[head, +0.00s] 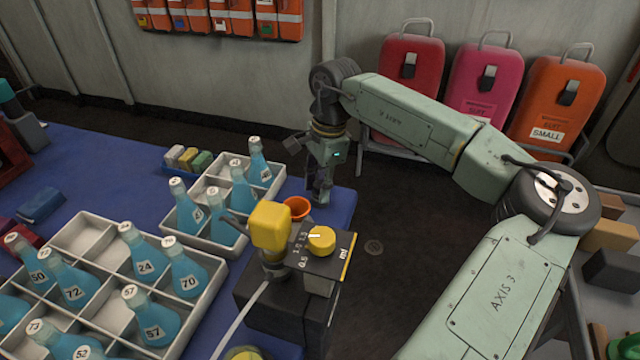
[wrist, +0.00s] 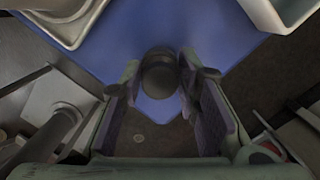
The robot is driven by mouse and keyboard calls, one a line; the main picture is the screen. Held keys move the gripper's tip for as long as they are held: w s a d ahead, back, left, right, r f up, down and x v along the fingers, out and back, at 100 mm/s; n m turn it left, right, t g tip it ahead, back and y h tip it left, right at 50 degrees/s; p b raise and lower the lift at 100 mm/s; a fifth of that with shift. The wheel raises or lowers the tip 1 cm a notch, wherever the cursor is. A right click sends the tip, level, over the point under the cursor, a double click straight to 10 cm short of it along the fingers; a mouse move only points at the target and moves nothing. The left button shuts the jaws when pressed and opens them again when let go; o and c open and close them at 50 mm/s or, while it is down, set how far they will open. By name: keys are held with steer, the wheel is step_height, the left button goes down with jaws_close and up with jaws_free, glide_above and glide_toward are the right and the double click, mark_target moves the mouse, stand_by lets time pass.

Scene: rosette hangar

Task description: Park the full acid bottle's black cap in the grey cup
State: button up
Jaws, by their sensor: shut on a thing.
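My gripper (head: 320,192) points down over the far right corner of the blue table, just beyond the orange cup. In the wrist view its two fingers close on a dark round thing (wrist: 160,74) that looks like the black cap. I cannot tell whether it is free or still on a bottle. In the head view my gripper hides the held thing. I cannot make out a black-capped acid bottle or a surely grey cup in either view.
An orange cup (head: 296,208) and a yellow-knobbed dispenser (head: 315,262) stand in front of my gripper. White crates (head: 212,258) hold several numbered blue bottles. Small coloured blocks (head: 187,158) lie behind them. Orange and red cases stand by the wall. The blue table (wrist: 220,45) ends close under my gripper.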

steer(key=o, duration=0.8)
steer(key=shift+o, duration=0.3)
steer(key=o, duration=0.5)
steer(key=shift+c, duration=0.2)
steer(key=shift+r, duration=0.15)
steer(key=shift+r+p, duration=1.75)
steer(key=shift+r, duration=1.15)
